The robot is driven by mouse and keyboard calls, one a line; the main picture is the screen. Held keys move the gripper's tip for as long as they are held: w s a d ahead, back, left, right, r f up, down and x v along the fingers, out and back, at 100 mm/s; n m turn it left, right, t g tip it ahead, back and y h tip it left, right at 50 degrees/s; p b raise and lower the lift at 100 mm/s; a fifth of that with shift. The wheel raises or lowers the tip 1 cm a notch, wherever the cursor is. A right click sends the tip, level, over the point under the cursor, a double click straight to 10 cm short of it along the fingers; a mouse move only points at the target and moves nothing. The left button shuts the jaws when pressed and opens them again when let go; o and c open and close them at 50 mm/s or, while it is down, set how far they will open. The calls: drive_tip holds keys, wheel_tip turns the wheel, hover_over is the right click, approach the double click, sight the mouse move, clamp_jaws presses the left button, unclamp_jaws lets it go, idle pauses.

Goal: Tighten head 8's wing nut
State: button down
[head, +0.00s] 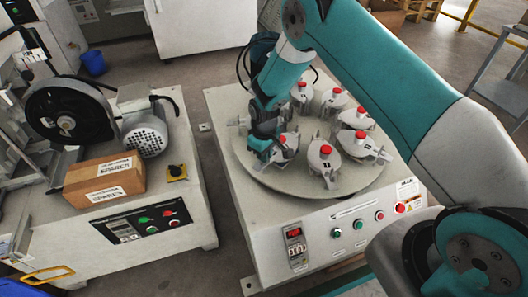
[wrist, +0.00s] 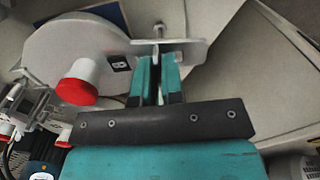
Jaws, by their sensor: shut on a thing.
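My gripper (head: 263,155) is at the left side of the turntable, next to a grey test head (head: 290,144) with a red cap. In the wrist view my gripper (wrist: 159,62) has its two teal fingers close together at a metal bracket plate (wrist: 190,45) beside the head's round grey body (wrist: 65,45). A threaded stud (wrist: 158,30) stands out beyond the plate. The fingers are shut on the wing nut, which is mostly hidden between them.
Several similar red-capped heads stand around the round turntable (head: 342,195), close to my gripper. The machine's front has a display (head: 293,236) and buttons (head: 379,216). On the left, another machine carries a cardboard box (head: 104,178) and a motor (head: 146,136).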

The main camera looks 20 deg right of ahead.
idle(0.4)
drive_tip(key=c, duration=1.2)
unclamp_jaws()
drive_tip(key=shift+c, duration=0.2)
wheel_tip(320, 180, up, 17)
drive_tip(key=p, duration=0.4)
drive_tip(key=shift+r+p, duration=0.2)
drive_tip(key=shift+p, duration=0.1)
